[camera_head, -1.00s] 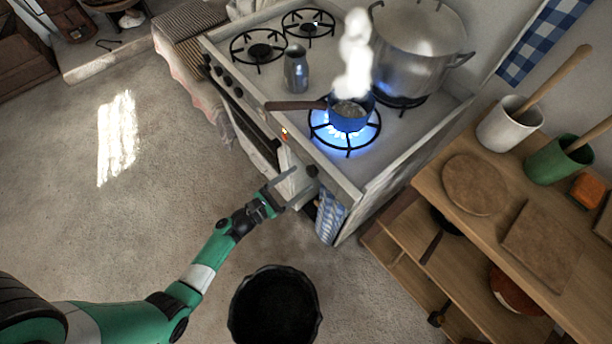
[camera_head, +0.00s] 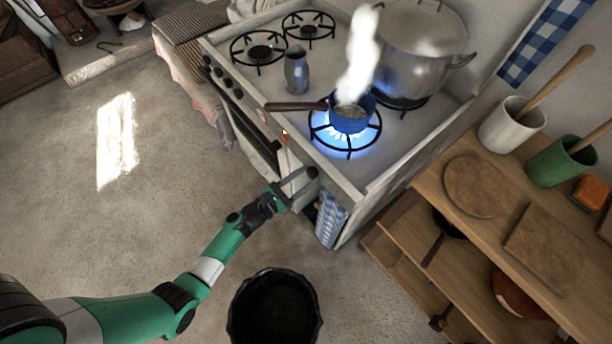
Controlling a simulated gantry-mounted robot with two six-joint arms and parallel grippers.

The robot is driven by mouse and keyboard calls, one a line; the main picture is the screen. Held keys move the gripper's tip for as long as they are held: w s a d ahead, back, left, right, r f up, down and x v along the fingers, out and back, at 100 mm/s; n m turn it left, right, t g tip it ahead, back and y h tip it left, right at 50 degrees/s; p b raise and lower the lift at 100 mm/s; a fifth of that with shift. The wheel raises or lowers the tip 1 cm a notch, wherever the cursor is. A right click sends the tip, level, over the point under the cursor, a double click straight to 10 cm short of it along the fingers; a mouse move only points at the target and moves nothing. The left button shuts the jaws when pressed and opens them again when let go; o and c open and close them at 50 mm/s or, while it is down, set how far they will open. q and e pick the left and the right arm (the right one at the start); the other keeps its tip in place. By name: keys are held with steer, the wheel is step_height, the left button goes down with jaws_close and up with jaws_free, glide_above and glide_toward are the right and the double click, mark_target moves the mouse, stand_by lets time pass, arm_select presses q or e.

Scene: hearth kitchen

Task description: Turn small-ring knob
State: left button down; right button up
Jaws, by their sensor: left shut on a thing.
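The white stove (camera_head: 350,182) has dark knobs along its front edge. One dark knob (camera_head: 312,172) sits near the right end of that edge. My left gripper (camera_head: 306,184) is at this knob, with its fingers around it; the grip is small and partly hidden. Several more knobs (camera_head: 228,83) are farther left. The front right burner (camera_head: 345,150) burns with a blue flame under a blue saucepan (camera_head: 350,118), which steams. I cannot read any knob marks. My right gripper is out of view.
A large steel pot (camera_head: 420,50) and a grey jug (camera_head: 296,70) stand on the stove. A blue checked towel (camera_head: 329,218) hangs beside the gripper. A black bin (camera_head: 275,310) stands below the arm. A wooden shelf unit (camera_head: 400,215) is to the right. The left floor is clear.

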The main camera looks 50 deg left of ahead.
arm_select(q)
steer(key=shift+m, duration=0.3)
steer(key=shift+f+m+b, duration=0.1)
steer(key=shift+m+b, duration=0.95)
steer(key=shift+m, duration=0.15)
steer(key=m+b, duration=0.2)
steer(key=m, duration=0.1)
steer(key=shift+m, duration=0.3)
steer(key=m+b, duration=0.2)
steer(key=m, duration=0.2)
steer(key=shift+b, duration=0.3)
steer(key=shift+m+b, duration=0.7)
steer(key=shift+m, duration=0.9)
steer(key=shift+c, duration=1.8)
jaws_free()
steer(key=s, duration=1.1)
steer(key=shift+s+a, duration=0.3)
